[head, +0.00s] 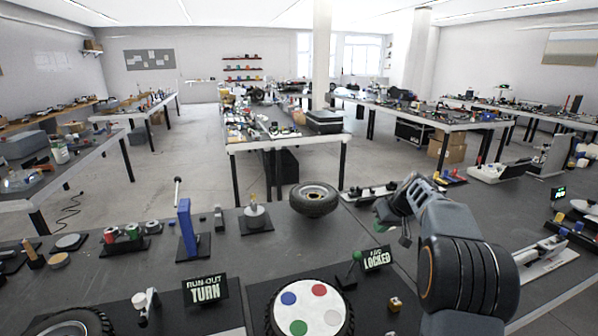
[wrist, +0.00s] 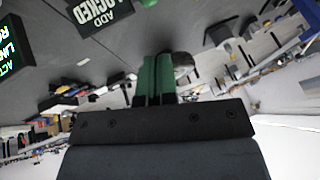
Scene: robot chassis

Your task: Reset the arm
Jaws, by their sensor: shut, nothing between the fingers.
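My arm rises from the lower right of the head view, bent, with my gripper (head: 384,212) at its end above the dark workbench (head: 330,236). In the wrist view my gripper (wrist: 156,58) shows two green fingers close together. They are shut with nothing between them. The wrist view looks tilted or upside down, with the bench surface at the top and the room below.
On the bench are a tyre (head: 314,198), a wheel with coloured dots (head: 311,310), a blue upright block (head: 187,228), a "TURN" sign (head: 205,290) and a "LOCKED" sign (head: 377,258) near my gripper. Other tables stand behind, with open floor (head: 190,150) between.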

